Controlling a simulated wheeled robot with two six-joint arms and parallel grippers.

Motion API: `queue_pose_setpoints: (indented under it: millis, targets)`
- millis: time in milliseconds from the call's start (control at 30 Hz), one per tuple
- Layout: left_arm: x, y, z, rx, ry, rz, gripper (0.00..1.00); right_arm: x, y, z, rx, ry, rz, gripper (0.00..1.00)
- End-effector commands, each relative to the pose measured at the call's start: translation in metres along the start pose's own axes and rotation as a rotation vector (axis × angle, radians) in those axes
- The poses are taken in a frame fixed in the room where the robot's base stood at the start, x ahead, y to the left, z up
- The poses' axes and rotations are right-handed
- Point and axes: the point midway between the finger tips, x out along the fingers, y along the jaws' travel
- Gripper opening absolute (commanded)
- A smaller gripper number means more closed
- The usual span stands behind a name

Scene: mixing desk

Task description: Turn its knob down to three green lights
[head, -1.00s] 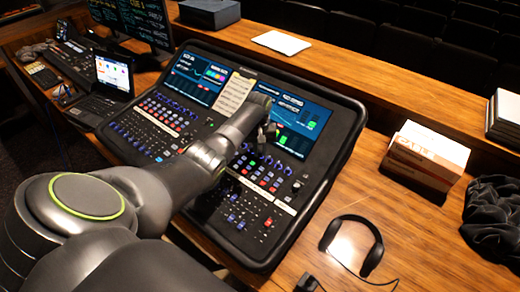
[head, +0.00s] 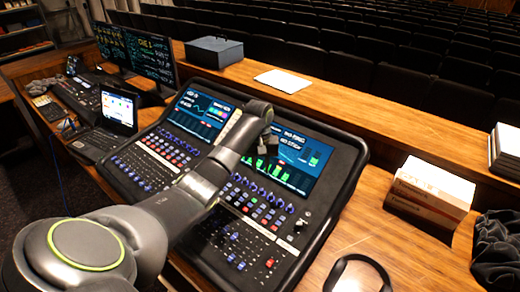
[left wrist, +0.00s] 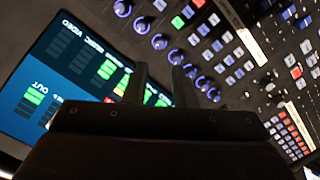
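The mixing desk (head: 318,232) carries a row of small blue-purple knobs (head: 268,195) below its right screen (head: 318,150), which shows green level bars. In the left wrist view the knob row (left wrist: 204,82) runs diagonally past my fingers, with the screen (left wrist: 60,75) and its lit green bars at left. My left gripper (head: 268,142) hangs over the desk near the screen's lower left part. In the wrist view its two fingers (left wrist: 161,84) stand apart, with no knob visible between them. I cannot tell which knob is meant or whether a finger touches one. My right gripper is out of view.
A laptop (head: 117,108), monitors (head: 148,50) and a small keypad device (head: 46,108) stand at left. A labelled box (head: 428,192), dark cloth (head: 497,250) and headphones (head: 358,262) lie at right. White paper (head: 282,81) and a blue box (head: 214,52) are on the back ledge.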

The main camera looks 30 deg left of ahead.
Motion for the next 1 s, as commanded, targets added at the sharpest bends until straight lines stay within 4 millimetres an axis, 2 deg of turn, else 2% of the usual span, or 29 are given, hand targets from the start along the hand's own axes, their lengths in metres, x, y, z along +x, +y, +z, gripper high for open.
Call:
queue_pose_setpoints:
  millis: [200,300,500,1000]
  targets:
    - [-0.050,0.000,-0.001,0.001,0.005,0.001,0.24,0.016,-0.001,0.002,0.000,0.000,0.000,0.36]
    - [-0.070,0.000,0.000,0.000,0.001,0.000,0.24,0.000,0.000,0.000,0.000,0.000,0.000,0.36]
    - [-0.081,0.000,0.000,0.000,0.000,0.000,0.24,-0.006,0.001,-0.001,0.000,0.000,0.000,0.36]
    - [-0.081,0.000,-0.001,0.000,0.000,0.000,0.24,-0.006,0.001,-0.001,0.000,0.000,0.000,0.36]
